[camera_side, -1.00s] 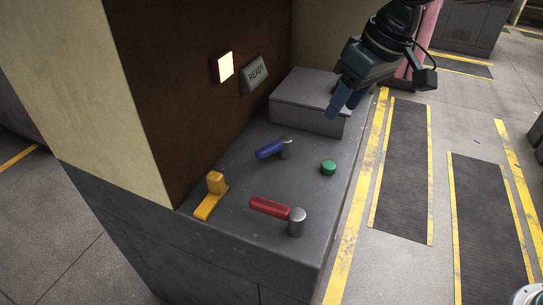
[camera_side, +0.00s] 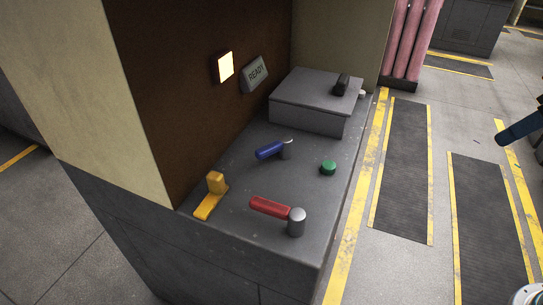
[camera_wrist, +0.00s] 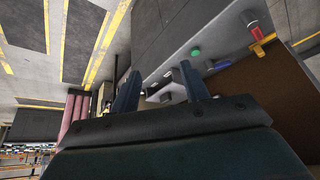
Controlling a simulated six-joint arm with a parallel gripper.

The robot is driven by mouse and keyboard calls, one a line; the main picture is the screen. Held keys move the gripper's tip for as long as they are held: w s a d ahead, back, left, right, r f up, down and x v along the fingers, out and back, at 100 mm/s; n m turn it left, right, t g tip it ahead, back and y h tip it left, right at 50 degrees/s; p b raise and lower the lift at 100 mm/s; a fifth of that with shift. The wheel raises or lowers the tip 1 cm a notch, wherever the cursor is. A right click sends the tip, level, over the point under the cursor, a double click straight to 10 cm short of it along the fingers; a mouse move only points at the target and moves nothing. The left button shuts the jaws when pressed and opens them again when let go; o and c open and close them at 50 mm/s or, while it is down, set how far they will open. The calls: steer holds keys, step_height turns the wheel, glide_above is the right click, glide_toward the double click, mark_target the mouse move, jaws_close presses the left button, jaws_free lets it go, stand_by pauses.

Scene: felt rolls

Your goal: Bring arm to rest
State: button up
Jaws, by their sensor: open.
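My gripper (camera_wrist: 160,68) shows in the wrist view with its two blue fingers spread apart and nothing between them. In the side view it is away from the bench; only a dark blue part of my arm (camera_side: 520,128) shows at the right edge. The grey bench (camera_side: 250,205) carries a red-handled lever (camera_side: 270,208), a blue-handled lever (camera_side: 270,150), a green button (camera_side: 328,168) and a yellow lever (camera_side: 211,197). A grey box (camera_side: 308,118) with a black handle (camera_side: 342,84) stands at the back of the bench.
Pink rolls (camera_side: 412,40) stand behind the bench. Dark floor mats (camera_side: 405,170) with yellow stripes lie to the right. The space above the bench is clear.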

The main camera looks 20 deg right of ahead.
steer(key=s+d+f, duration=0.2)
steer(key=s, duration=0.3)
steer(key=shift+s+d+f+m+h, duration=0.3)
steer(key=shift+s+m, duration=0.05)
steer(key=shift+m, duration=0.05)
